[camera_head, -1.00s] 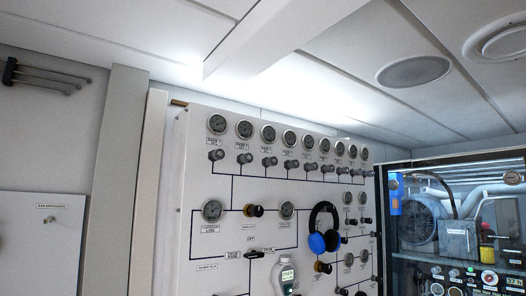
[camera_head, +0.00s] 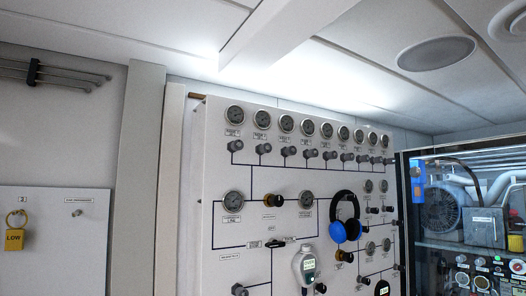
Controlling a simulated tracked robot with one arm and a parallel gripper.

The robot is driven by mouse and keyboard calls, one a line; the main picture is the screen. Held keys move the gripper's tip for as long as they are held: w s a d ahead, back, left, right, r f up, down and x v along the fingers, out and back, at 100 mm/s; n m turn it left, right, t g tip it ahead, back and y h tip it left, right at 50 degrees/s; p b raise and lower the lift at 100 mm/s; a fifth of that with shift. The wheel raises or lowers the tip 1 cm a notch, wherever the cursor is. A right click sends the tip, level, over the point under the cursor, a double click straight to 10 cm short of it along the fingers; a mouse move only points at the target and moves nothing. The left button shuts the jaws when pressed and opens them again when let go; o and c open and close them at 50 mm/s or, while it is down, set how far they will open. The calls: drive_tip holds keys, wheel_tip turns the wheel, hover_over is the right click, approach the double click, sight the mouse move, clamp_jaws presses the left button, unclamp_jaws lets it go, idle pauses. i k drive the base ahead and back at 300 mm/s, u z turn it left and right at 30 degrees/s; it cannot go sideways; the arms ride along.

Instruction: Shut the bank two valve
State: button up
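The white fill panel (camera_head: 228,180) stands ahead, seen at an angle from its left. A row of round gauges runs along its top, with a row of dark grey valve knobs below. The first knob (camera_head: 235,145) is at the left end under the first gauge (camera_head: 235,115). The second knob (camera_head: 263,149) sits under the second gauge (camera_head: 262,119). The small labels seem to read BANK with a number, but are too small to read surely. I cannot tell whether any valve is open or shut. My gripper is not in view.
Blue and black headphones (camera_head: 346,217) hang on the panel, near a grey handheld meter (camera_head: 305,266). A yellow LOW tag (camera_head: 14,239) hangs on a white board (camera_head: 60,245) at left. A glazed machinery cabinet (camera_head: 465,215) stands at right.

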sight(265, 148)
drive_tip(key=z, duration=0.65)
drive_tip(key=i, duration=1.95)
drive_tip(key=u, duration=0.5)
